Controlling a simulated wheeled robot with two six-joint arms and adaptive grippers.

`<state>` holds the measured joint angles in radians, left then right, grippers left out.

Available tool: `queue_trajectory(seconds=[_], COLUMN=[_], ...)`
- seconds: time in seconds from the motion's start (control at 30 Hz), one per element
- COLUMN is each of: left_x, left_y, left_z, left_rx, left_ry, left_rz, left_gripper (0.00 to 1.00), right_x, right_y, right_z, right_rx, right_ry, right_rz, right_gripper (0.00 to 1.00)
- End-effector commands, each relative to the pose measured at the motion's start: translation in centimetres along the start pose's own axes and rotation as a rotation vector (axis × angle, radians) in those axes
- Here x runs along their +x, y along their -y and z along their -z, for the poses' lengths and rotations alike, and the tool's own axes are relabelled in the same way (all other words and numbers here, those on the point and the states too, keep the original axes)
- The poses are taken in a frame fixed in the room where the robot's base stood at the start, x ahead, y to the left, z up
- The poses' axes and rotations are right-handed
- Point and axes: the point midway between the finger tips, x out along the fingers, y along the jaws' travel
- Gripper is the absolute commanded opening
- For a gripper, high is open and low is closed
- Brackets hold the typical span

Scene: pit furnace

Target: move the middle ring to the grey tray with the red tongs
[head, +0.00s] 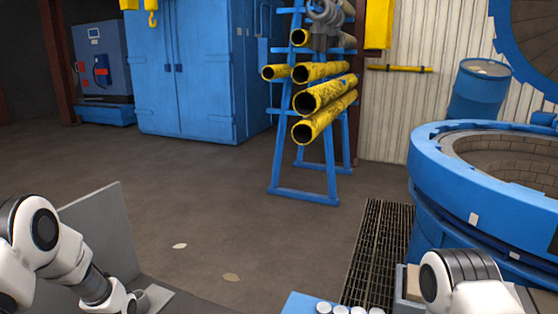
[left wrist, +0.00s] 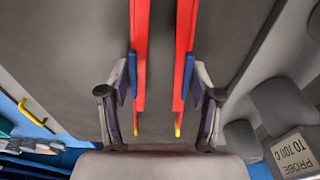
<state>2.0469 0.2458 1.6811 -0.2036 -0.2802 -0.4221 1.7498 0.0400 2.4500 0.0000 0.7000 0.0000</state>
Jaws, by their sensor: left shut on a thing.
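The red tongs (left wrist: 140,60) show in the left wrist view as two long red arms running up and out of the top edge. Each arm has a blue pad and a yellow end. My left gripper (left wrist: 160,88) has one finger against the outside of each arm and is shut on the tongs. The gap between the tong arms is empty there; their far ends are out of view. In the head view my left arm comes in at the lower left and its gripper is mostly cut off. My right gripper is not in view. I cannot make out the rings or the grey tray.
A blue round furnace (head: 460,185) stands at the right, beside a floor grating (head: 378,250). A blue rack (head: 305,192) holds yellow tubes. A grey panel (head: 105,225) stands by my left arm. A probe sign (left wrist: 295,150) is at the right. The middle floor is largely clear.

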Motion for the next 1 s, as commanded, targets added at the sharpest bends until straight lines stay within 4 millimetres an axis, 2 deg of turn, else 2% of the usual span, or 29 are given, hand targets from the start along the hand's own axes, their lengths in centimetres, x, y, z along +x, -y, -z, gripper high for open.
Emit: queue_trajectory(seconds=[0.2,0.7,0.8,1.0], left_x=[-3.7,-11.1,-12.0,-11.8], left_y=[0.0,0.0,0.0,0.0], left_z=[0.4,1.1,1.2,1.2], left_rx=[0.001,-0.001,-0.001,0.000], left_ry=[-0.001,-0.001,-0.001,-0.001], left_rz=[0.000,0.000,0.000,0.000], left_gripper=[0.54,0.54,0.54,0.54], right_x=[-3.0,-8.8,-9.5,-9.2], right_y=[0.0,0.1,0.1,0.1], right_z=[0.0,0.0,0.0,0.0], right_rx=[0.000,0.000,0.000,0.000], right_ry=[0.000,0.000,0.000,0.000], right_rz=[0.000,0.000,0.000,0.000], right_gripper=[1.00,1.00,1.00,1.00])
